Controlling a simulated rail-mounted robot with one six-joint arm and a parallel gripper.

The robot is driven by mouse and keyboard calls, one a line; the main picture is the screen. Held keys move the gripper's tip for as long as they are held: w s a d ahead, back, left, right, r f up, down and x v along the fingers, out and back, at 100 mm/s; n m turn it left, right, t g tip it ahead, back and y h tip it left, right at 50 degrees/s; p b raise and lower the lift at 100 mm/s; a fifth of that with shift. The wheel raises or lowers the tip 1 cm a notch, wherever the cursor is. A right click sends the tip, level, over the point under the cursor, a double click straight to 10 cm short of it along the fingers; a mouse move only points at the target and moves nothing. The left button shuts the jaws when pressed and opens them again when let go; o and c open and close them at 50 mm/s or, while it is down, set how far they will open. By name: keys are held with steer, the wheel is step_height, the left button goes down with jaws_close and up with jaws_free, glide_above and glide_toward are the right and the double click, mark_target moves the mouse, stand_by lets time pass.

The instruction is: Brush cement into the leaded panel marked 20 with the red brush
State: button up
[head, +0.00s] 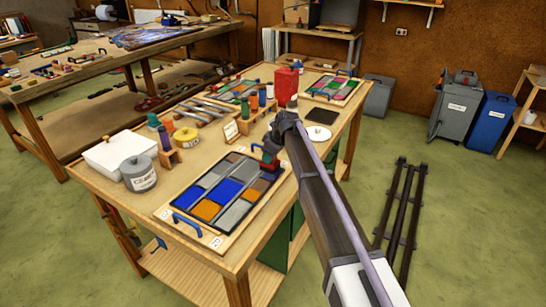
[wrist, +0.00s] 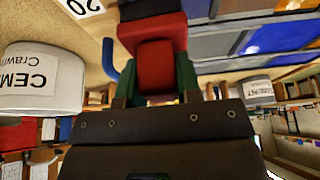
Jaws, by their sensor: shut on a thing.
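The leaded panel (head: 232,217) lies on the near bench, with blue, grey and orange panes in a pale frame with blue handles. A card marked 20 (wrist: 83,6) shows by its edge in the wrist view, where the panes (wrist: 262,38) are at upper right. My gripper (head: 270,152) is shut on the red brush (wrist: 156,64), at the panel's far right corner. A white cement tub (wrist: 38,84) stands close to the card.
A grey labelled pot (head: 138,175) and a white box (head: 120,152) stand left of the panel. Colored bottles, a yellow roll (head: 186,137) and a red can (head: 287,82) stand behind. Other panels lie farther back. Dark rails (head: 400,215) run along the floor at right.

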steer(key=shift+w+a, duration=0.15)
steer(key=shift+a, duration=0.25)
step_height(320, 180, up, 6)
steer(key=p, duration=0.6)
steer(key=shift+r, duration=0.1)
steer(key=shift+d, duration=0.1)
